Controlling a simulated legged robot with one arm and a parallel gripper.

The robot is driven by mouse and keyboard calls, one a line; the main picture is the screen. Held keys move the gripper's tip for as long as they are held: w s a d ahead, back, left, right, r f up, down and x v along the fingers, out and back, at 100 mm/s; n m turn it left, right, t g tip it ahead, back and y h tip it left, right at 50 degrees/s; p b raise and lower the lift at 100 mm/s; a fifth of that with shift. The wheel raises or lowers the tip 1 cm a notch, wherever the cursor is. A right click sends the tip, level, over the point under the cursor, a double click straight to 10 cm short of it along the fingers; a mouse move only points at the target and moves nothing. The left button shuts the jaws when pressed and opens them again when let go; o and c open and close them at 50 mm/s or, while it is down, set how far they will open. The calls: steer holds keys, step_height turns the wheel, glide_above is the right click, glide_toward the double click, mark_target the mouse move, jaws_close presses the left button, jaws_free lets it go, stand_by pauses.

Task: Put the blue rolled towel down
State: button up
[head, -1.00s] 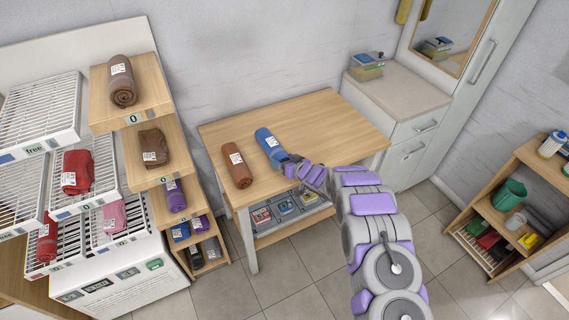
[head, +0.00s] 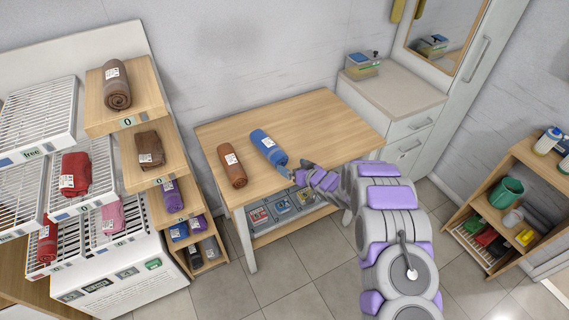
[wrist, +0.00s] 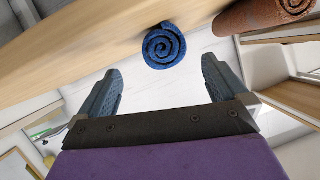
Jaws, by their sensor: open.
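The blue rolled towel (head: 269,147) lies on the wooden table, with a white label on its top side. In the wrist view its spiral end (wrist: 162,47) faces me, resting on the table edge area and apart from the fingers. My gripper (head: 289,168) is just off the towel's near end, at the table's front edge. In the wrist view the gripper (wrist: 162,90) is open, with nothing between its two fingers.
A brown rolled towel (head: 232,165) lies on the table (head: 310,118) left of the blue one. Stepped wooden shelves (head: 133,180) and white racks (head: 40,115) with towels stand at the left. A cabinet (head: 395,95) stands behind right. The table's right half is clear.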

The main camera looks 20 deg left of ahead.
steer(key=shift+s+a+p+v, duration=0.15)
steer(key=shift+s+p+v, duration=0.1)
steer(key=shift+v, duration=1)
steer(key=shift+s+a+p+v, duration=0.1)
steer(key=shift+p+v, duration=0.1)
steer(key=shift+v, duration=1)
